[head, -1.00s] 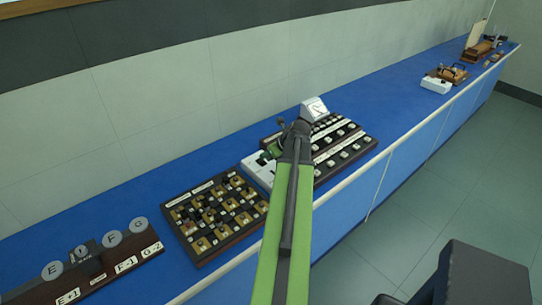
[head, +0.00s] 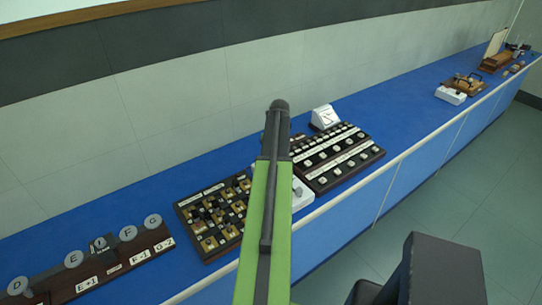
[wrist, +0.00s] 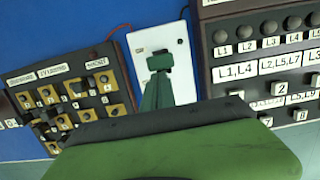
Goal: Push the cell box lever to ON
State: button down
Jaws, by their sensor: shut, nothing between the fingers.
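The cell box appears to be the white box (wrist: 148,40) in the wrist view, lying between two dark panels. Its upper face shows, with a small dark spot at the upper right. My gripper (wrist: 159,63) is shut and empty, its dark green fingers in front of the box's middle. I cannot tell whether they touch it. The lever cannot be made out apart from the fingers. In the head view, my arm covers most of the white box (head: 302,194); only its right part shows. The gripper's fingers are hidden there behind the arm.
A dark board with brass-coloured switches (head: 212,217) lies left of the white box, and a black labelled panel (head: 340,160) lies right. A white meter (head: 324,117) stands behind that panel. A board with round discs (head: 100,255) is at far left. Blue bench surface (head: 395,120) is clear farther right.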

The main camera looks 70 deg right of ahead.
jog(key=shift+w+d+r+g+y, duration=0.2)
jog(key=shift+w+d+g+y, duration=0.3)
jog(key=shift+d+g, duration=0.3)
jog(key=shift+w+d, duration=0.3)
jog(key=shift+w, duration=0.2)
jog(key=shift+w+d, duration=0.15)
jog(key=shift+w, duration=0.4)
jog(key=shift+r, duration=0.1)
